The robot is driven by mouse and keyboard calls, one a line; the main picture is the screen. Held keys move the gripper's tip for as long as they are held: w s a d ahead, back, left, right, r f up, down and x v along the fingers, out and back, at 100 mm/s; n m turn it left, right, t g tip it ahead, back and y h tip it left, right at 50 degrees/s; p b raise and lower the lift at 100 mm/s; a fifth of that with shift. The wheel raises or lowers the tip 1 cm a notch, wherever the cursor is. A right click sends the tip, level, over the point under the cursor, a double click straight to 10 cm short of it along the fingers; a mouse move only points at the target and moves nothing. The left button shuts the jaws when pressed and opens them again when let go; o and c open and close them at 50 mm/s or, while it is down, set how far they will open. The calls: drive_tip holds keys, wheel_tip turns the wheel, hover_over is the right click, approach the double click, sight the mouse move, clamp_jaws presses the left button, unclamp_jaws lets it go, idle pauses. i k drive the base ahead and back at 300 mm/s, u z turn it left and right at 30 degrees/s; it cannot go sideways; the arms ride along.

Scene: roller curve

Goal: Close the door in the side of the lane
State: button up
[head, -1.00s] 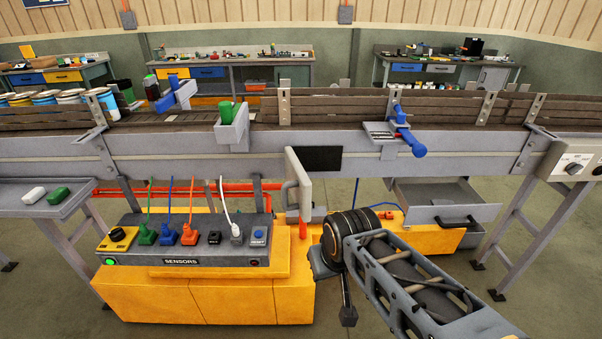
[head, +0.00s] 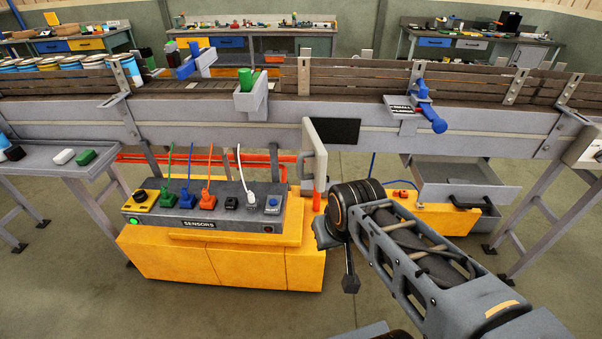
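The door (head: 315,170) is a light grey panel standing open, swung out from the lane's side (head: 230,130) toward me and seen nearly edge-on. A grey handle (head: 305,165) shows on its left face. To the right of the door's top is the dark opening (head: 347,132) in the lane's side. My arm reaches in from the lower right. My gripper (head: 335,255) is at the arm's far end, below the door and apart from it in the picture. Its fingers are not clearly seen, so I cannot tell their opening.
A yellow cabinet with a grey sensor box (head: 205,211) and upright cables stands left of the door. An open grey drawer (head: 460,183) is below the lane at right. A blue lever (head: 428,112) juts from the lane. A side table (head: 40,155) is at left. Floor in front is clear.

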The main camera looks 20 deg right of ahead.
sight(315, 154)
drive_tip(key=u, duration=0.25)
drive_tip(key=k, duration=0.4)
drive_tip(key=u, duration=1.05)
drive_tip(key=i, duration=0.8)
drive_tip(key=z, duration=0.1)
